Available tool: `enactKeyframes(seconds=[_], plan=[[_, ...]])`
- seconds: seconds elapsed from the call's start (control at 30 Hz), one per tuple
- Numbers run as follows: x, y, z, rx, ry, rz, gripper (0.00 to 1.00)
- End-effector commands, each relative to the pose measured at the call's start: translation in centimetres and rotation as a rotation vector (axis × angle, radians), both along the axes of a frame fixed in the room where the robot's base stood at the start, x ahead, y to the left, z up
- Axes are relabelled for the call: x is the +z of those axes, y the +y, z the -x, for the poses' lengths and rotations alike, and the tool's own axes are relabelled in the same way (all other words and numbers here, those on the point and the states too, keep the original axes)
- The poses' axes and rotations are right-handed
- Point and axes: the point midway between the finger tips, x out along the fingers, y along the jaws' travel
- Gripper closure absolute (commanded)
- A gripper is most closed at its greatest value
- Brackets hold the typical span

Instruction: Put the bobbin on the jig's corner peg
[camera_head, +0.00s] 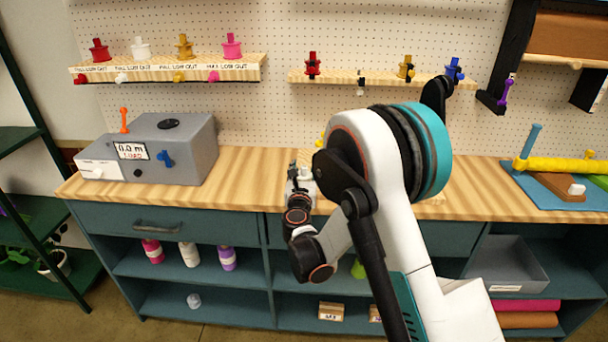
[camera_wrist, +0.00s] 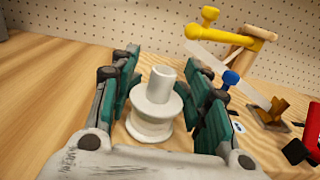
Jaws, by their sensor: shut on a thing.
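The white bobbin (camera_wrist: 150,121), a flanged spool with a stub on top, stands upright between the green-padded fingers of my gripper (camera_wrist: 163,68) in the wrist view. My gripper is shut on it, just above or at the wooden worktop; I cannot tell whether it touches. In the head view my gripper (camera_head: 299,183) is over the bench middle, largely hidden by my arm. A blue board (camera_head: 582,199) with an upright blue peg (camera_head: 529,140) at its back left corner lies at the far right of the bench; it looks like the jig. The gripper is well left of it.
A grey machine (camera_head: 187,150) stands on the bench's left. A yellow roller (camera_head: 560,165) crosses the blue board. Wall shelves hold colored spools, including a pink one (camera_head: 232,47). In the wrist view a yellow-handled device (camera_wrist: 215,30) stands right of the gripper. The worktop left of it is clear.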

Motion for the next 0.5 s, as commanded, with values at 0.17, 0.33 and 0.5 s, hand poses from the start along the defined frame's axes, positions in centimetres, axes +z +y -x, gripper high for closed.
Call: enactKeyframes(seconds=[0.17, 0.33, 0.5], plan=[[-0.08, -0.01, 0.02, 0.0, 0.0, 0.0, 0.98], [-0.37, -0.01, 0.02, 0.0, 0.0, 0.0, 0.98], [-0.34, -0.01, 0.02, 0.0, 0.0, 0.0, 0.33]])
